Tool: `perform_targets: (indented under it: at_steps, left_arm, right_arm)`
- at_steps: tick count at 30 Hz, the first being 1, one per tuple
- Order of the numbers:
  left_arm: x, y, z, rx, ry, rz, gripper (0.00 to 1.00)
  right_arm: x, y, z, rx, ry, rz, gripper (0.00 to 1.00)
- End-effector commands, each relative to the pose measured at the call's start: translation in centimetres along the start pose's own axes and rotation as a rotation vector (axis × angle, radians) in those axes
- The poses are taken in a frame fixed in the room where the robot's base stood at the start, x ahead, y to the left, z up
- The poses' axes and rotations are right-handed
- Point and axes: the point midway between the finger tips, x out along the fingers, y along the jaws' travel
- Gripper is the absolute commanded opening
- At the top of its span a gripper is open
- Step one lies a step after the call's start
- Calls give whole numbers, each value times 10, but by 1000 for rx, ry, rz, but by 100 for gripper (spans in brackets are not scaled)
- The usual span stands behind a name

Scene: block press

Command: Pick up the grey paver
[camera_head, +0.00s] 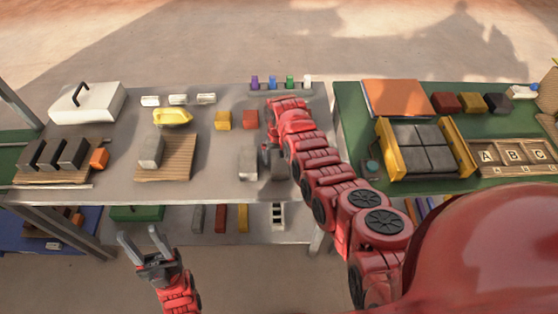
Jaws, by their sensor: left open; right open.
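Several greyish blocks are in view, and I cannot tell which is the grey paver. A light grey block (248,163) stands on the grey table near its front edge. A darker grey block (278,168) is just right of it, partly behind my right arm. Another grey block (151,151) sits on a slatted wooden board. My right gripper (268,156) is open, over the table between the light and darker blocks; the arm partly hides it, and contact cannot be told. My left gripper (142,241) is open and empty, in front of the table, below its top.
Dark blocks (72,153) and an orange block (99,158) stand on a left board. A yellow-sided press (388,153) stands on the green table (351,108). A lower shelf holds more blocks.

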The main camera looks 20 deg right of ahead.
Motion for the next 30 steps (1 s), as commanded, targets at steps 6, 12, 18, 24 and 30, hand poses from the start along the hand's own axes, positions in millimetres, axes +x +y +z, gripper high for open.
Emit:
perform_targets:
  at_steps: [6,12,18,24,30]
  left_arm:
    - [1,0,0,0,0,0,50]
    - [1,0,0,0,0,0,50]
    - [1,0,0,0,0,0,50]
    - [1,0,0,0,0,0,50]
    - [1,0,0,0,0,0,50]
  right_arm:
    - [4,0,1,1,-3,0,100]
    - [4,0,1,1,-1,0,87]
    - [3,0,0,1,-1,0,51]
    - [3,0,0,1,-1,0,15]
    - [3,0,0,1,0,0,0]
